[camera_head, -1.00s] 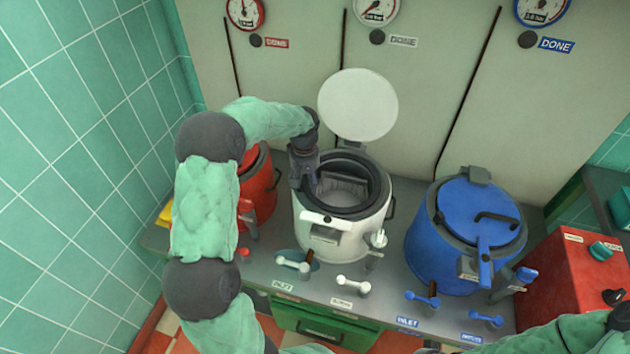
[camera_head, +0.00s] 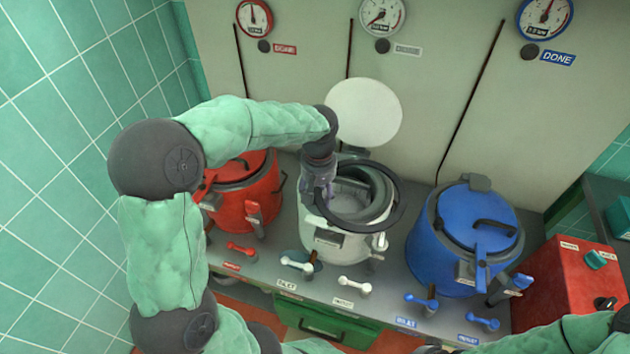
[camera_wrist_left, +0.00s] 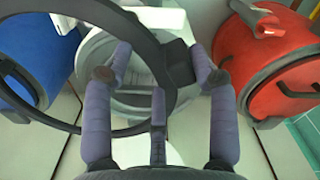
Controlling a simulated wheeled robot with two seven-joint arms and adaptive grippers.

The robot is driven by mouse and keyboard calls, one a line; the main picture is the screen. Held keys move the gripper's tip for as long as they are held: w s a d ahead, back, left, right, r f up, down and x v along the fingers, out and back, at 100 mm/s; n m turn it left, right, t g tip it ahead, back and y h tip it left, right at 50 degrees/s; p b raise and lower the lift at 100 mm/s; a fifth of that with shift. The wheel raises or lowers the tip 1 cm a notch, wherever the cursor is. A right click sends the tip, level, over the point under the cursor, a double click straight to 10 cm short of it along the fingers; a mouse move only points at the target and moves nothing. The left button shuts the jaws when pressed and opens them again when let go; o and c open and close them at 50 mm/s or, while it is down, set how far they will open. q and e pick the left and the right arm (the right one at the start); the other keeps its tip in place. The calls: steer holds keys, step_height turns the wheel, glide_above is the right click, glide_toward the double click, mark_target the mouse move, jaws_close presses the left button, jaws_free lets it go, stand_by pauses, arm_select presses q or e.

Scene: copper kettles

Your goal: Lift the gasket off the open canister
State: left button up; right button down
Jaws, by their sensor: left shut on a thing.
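The white canister (camera_head: 325,240) stands open in the middle of the bench in the head view, its round white lid (camera_head: 363,112) raised behind it. The gasket (camera_head: 402,208), a thin dark ring, is tilted above the canister mouth and juts past its right side. My left gripper (camera_head: 322,192) is over the left side of the mouth, shut on the gasket. In the left wrist view the gasket (camera_wrist_left: 152,45) reaches left from a dark block between the fingers (camera_wrist_left: 162,78), with the pale canister behind. My right gripper is not visible; only part of that arm shows at bottom right.
A closed red canister (camera_head: 248,205) stands left, partly behind my left arm. A closed blue canister (camera_head: 440,240) stands right, near a red box (camera_head: 560,285). Small valve handles (camera_head: 352,286) line the bench front. Gauges (camera_head: 382,15) are on the back wall.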

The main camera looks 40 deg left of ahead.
arm_select(q)
steer(key=shift+s+d+r, duration=0.4)
steer(key=shift+s+d, duration=0.05)
steer(key=shift+s+d+r+p, duration=0.1)
steer(key=shift+r+p, duration=0.1)
steer(key=shift+p, duration=0.1)
steer(key=shift+r+p, duration=2.95)
steer(key=shift+r, duration=0.85)
steer(key=shift+f, duration=0.1)
